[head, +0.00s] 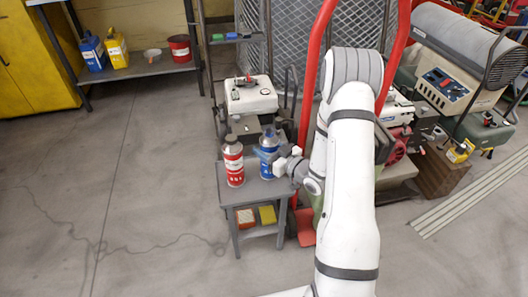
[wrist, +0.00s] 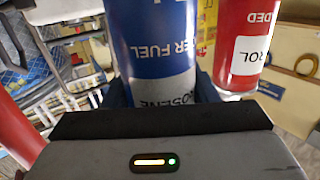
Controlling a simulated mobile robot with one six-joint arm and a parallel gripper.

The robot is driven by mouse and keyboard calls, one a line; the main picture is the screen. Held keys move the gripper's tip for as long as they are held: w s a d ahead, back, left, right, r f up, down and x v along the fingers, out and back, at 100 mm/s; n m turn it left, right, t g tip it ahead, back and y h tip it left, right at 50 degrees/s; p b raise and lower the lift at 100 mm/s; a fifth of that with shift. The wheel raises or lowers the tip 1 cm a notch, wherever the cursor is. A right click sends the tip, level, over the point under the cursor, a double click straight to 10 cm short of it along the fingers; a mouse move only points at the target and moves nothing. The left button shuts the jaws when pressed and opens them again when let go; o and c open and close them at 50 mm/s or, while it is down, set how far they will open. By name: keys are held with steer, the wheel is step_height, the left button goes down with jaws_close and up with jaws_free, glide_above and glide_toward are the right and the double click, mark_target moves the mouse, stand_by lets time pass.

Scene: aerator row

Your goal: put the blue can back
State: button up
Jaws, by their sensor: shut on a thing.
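The blue can (head: 268,156) is upright at the right side of a small grey stand's top (head: 254,190). I cannot tell whether its base touches the stand. My gripper (head: 277,162) reaches it from the right and is shut on it. In the wrist view the blue can (wrist: 155,45) fills the middle, with the dark fingers of my gripper (wrist: 160,92) on both sides and its lower end hidden by the gripper body. A red can (head: 233,163) stands upright on the stand to the left, apart from the blue one; it also shows in the wrist view (wrist: 243,50).
A red hand truck (head: 305,100) stands right behind the stand. A white-topped machine (head: 250,95) is behind the cans. Open floor lies to the left.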

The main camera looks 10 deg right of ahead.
steer(key=shift+f, duration=0.15)
steer(key=shift+f, duration=0.15)
steer(key=o, duration=1)
steer(key=shift+o, duration=0.2)
steer(key=shift+r, duration=0.3)
steer(key=p+v, duration=0.1)
steer(key=v, duration=1.1)
steer(key=shift+f, duration=0.1)
